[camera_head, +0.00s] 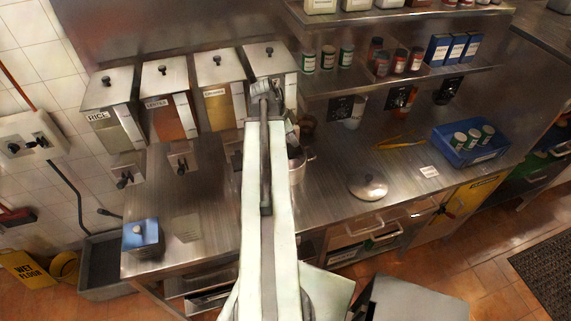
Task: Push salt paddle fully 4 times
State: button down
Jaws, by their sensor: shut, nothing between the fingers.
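My arm reaches up the middle of the view, and my gripper (263,90) is at its far end, overlapping the front of the rightmost wall bin (287,62). It appears shut and empty; whether it touches anything is unclear. No label that I can read says salt. Under the right-hand shelf are several black dispenser units, at left (340,107), middle (403,98) and right (449,90). Their labels are too small to read. Another bin has a lever unit (124,178) below its RICE label. My arm hides what lies below the rightmost bin.
A steel counter (325,195) runs below the bins. A pot (297,165) stands beside my arm, and a round lid (368,187) lies to the right. A blue crate (470,145) holds cans. Shelves (400,80) overhang the right side. A blue-topped box (142,236) stands front left.

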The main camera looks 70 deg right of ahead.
aim_at(294, 150)
jog(key=shift+f, duration=0.2)
dwell(0.4)
jog(key=shift+f+b, duration=1.9)
jog(key=shift+b, duration=0.2)
jog(key=shift+r+p, duration=2.1)
notch_tip(294, 150, up, 5)
jog(key=p, duration=0.5)
